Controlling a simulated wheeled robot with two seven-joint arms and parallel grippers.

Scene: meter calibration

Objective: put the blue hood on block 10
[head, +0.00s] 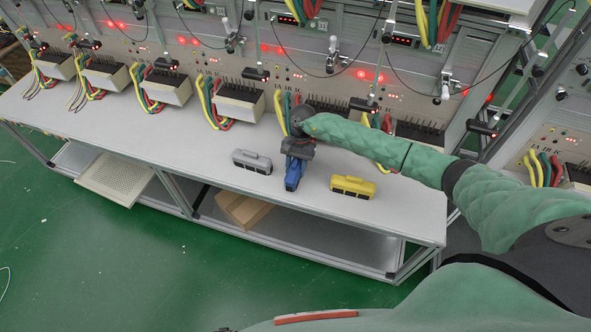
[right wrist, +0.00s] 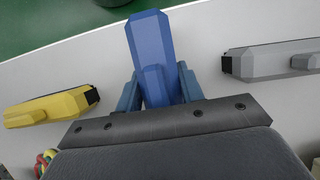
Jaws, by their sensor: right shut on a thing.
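The blue hood (head: 292,180) is held in my right gripper (head: 297,158) over the front half of the table, between the grey hood and the yellow hood. In the right wrist view the blue hood (right wrist: 149,42) sits between the two blue fingers of the right gripper (right wrist: 160,88), which is shut on it. Whether it touches the table I cannot tell. Black-topped blocks with coloured wires stand along the panel, such as one block (head: 238,104) left of my arm. I cannot read which is block 10. My right arm covers part of the row. My left gripper is not in view.
A grey hood (head: 252,161) lies left of the blue hood and a yellow hood (head: 352,187) lies right of it. The white table (head: 120,120) is clear on its front left. A meter panel (head: 330,60) with hanging cables and clamps rises behind.

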